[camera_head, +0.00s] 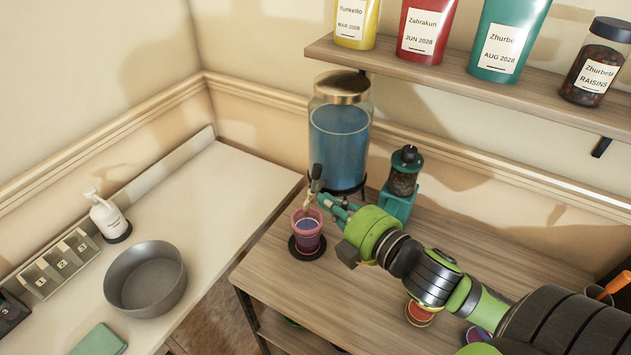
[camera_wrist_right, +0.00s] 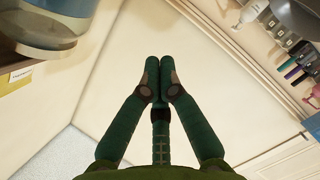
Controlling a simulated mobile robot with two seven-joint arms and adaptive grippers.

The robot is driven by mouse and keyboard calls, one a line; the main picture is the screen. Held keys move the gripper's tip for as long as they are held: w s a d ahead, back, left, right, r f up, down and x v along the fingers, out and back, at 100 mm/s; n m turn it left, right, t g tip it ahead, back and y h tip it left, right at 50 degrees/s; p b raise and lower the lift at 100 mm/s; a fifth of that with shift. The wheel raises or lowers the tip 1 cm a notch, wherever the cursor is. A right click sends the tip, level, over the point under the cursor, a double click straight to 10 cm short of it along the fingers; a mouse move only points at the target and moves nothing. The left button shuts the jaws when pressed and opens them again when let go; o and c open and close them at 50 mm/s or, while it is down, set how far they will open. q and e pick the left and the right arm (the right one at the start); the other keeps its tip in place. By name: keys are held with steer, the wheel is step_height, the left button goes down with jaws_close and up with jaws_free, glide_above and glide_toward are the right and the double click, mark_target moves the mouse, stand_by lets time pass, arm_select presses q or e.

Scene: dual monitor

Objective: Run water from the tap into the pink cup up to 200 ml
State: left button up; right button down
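The pink cup (camera_head: 308,241) stands upright on a dark round base (camera_head: 293,250) on the wooden table. A bluish surface shows inside the cup; I cannot read a level. The tap (camera_head: 315,181) is on the front of the glass dispenser (camera_head: 339,150), which holds blue liquid, and its spout is above the cup. My right gripper (camera_head: 325,201) is beside the tap, just right of and above the cup. Contact with the tap is unclear. In the right wrist view my right gripper (camera_wrist_right: 161,72) has its fingertips together with nothing visible between them. My left gripper is out of view.
A teal grinder (camera_head: 400,190) stands behind my right arm. A shelf (camera_head: 470,85) with pouches and a jar hangs above. On the white counter at left are a grey bowl (camera_head: 146,281), a soap bottle (camera_head: 106,216) and a numbered box (camera_head: 62,263).

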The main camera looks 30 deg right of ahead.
mark_target(314, 180)
steer(key=w+f, duration=0.1)
steer(key=w, duration=0.2)
steer(key=w+f, duration=0.1)
steer(key=w, duration=0.2)
steer(key=w+d, duration=0.1)
steer(key=w, duration=0.2)
steer(key=shift+w+d+f+p, duration=0.1)
steer(key=shift+w+f+p, duration=0.2)
steer(key=shift+f+p, duration=0.1)
steer(key=shift+d+f, duration=0.2)
steer(key=shift+d, duration=0.25)
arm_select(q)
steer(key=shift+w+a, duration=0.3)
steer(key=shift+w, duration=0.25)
arm_select(e)
steer(key=shift+w, duration=0.1)
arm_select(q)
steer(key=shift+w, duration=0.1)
